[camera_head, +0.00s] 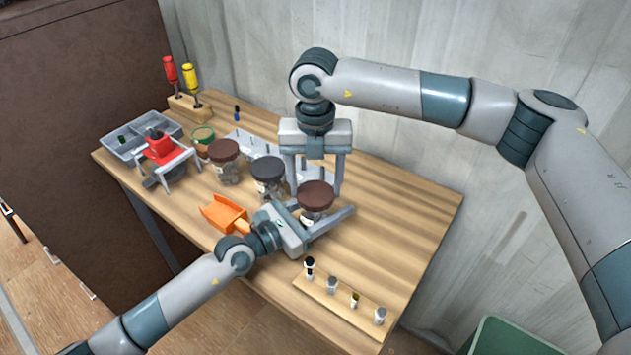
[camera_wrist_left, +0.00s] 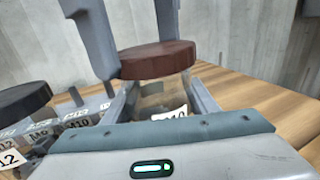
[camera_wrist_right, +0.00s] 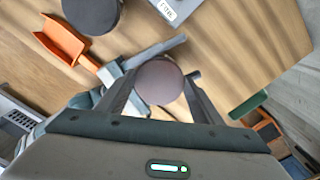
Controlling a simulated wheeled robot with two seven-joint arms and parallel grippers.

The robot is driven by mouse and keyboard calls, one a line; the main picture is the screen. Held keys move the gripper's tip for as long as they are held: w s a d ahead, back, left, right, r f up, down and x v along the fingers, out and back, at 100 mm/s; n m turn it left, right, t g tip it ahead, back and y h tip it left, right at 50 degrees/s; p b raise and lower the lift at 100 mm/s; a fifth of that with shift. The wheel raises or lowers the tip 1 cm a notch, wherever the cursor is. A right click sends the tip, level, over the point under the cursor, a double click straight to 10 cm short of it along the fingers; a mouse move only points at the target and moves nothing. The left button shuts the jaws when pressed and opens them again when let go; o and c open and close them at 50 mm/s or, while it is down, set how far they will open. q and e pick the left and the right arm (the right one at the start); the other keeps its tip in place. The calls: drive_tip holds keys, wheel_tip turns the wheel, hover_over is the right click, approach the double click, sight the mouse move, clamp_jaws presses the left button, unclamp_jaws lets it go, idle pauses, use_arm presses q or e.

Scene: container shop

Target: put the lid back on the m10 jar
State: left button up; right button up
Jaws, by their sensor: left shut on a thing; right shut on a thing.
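The M10 jar (camera_wrist_left: 160,98) is clear glass with a white label, partly hidden by my left gripper's body. My left gripper (camera_head: 314,222) comes in from the side and is shut on the jar. The brown lid (camera_head: 316,194) sits at the jar's mouth and looks about level; it also shows in the left wrist view (camera_wrist_left: 158,60) and the right wrist view (camera_wrist_right: 159,82). I cannot tell whether it is fully seated. My right gripper (camera_head: 318,190) points down from above, with its fingers shut on the lid's two sides.
A dark-lidded jar (camera_head: 268,170) stands close left, with a brown-lidded jar (camera_head: 224,152) and a green-lidded jar (camera_head: 203,136) beyond. An orange scoop (camera_head: 226,214) lies nearby. A wooden strip (camera_head: 345,298) with several small samples is at the front. The table's right side is clear.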

drive_tip(key=shift+f, duration=0.5)
idle(0.5)
drive_tip(key=m, duration=0.3)
drive_tip(key=shift+d+m, duration=0.1)
drive_tip(key=shift+m, duration=0.3)
drive_tip(key=m, duration=0.4)
drive_tip(key=shift+s, duration=0.1)
drive_tip(key=m, duration=0.4)
drive_tip(key=shift+s+d+m, duration=0.1)
drive_tip(key=shift+d+m, duration=0.05)
drive_tip(key=shift+m, duration=0.15)
drive_tip(key=m, duration=0.4)
drive_tip(key=shift+s+m, duration=0.1)
drive_tip(key=shift+m, duration=0.3)
drive_tip(key=o, duration=1.1)
